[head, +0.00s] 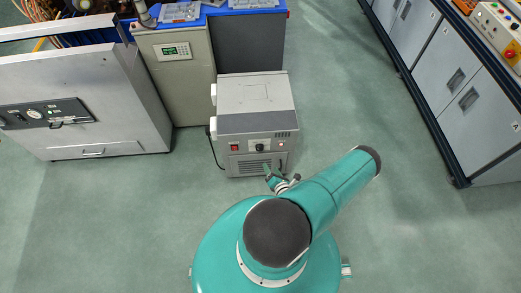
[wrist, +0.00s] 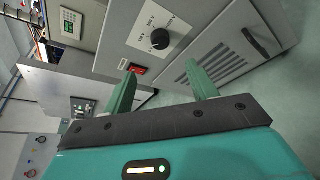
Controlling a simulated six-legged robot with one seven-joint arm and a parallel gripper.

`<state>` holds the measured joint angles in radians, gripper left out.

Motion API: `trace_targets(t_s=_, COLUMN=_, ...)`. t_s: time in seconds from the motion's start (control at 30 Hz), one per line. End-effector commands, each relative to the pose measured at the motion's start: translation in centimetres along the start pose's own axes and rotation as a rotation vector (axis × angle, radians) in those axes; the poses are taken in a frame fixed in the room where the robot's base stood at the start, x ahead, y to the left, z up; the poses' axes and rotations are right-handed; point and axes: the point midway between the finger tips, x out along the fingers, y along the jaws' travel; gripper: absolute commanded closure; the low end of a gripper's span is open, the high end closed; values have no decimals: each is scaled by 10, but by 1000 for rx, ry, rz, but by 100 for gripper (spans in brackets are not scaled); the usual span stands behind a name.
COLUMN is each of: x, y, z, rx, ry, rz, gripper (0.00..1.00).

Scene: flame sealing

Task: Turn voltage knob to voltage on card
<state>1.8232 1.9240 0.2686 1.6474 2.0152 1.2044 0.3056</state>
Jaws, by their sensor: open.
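The black voltage knob (wrist: 160,39) sits on a white dial plate (wrist: 151,25) on the front of a grey box-shaped machine (head: 252,105). In the head view the knob (head: 260,147) is a small dark dot on the machine's front. Printed labels surround the knob, but I cannot read them surely. My gripper (wrist: 160,82) is open and empty, with its two green fingers pointing at the machine's front, just below the knob in the wrist view. The fingers appear apart from the knob. I cannot make out a card with a voltage in either view.
A red switch (wrist: 137,69) is beside the knob, near my left finger. A vent grille (wrist: 212,65) and a black handle (wrist: 255,42) are on the same front. A beige cabinet (head: 178,85) stands behind left, and a grey metal cabinet (head: 85,115) farther left. Open green floor (head: 370,110) lies to the right.

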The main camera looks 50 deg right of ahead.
Motion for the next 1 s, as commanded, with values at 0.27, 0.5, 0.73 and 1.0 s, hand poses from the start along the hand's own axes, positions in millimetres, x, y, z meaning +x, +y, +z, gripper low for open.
trace_targets(t_s=0.27, x=32, y=0, z=-1, rx=0, ry=-2, rz=2, gripper=42)
trace_targets(t_s=0.5, x=81, y=0, z=-1, rx=-2, ry=1, rz=2, gripper=42)
trace_targets(t_s=0.73, x=121, y=1, z=-1, rx=-4, ry=2, rz=3, gripper=42)
trace_targets(t_s=1.0, x=138, y=1, z=0, rx=-2, ry=2, rz=1, gripper=42)
